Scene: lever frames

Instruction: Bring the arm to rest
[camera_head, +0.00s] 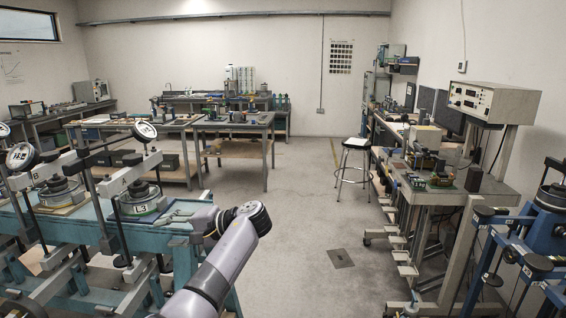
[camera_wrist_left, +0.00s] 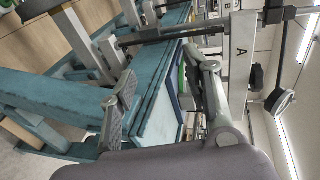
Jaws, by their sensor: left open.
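My left arm (camera_head: 222,262) rises from the bottom middle of the head view and bends at a dark-capped joint. My left gripper (camera_head: 207,222) is small there, beside the right end of the teal bench (camera_head: 180,238). In the left wrist view my left gripper (camera_wrist_left: 160,75) has its two fingers spread wide, with nothing held between them. The bench (camera_wrist_left: 168,105) shows between and beyond the fingers. A lever frame marked A (camera_wrist_left: 240,52) stands close to the right finger; whether they touch cannot be told. My right gripper is not in view.
On the bench, a lever frame with a dial (camera_head: 145,131) stands over a round cell marked L3 (camera_head: 138,203); another, marked B, is at the left. Open floor (camera_head: 300,235) lies right of my arm. A stool (camera_head: 354,160) and a right workbench (camera_head: 440,195) stand beyond.

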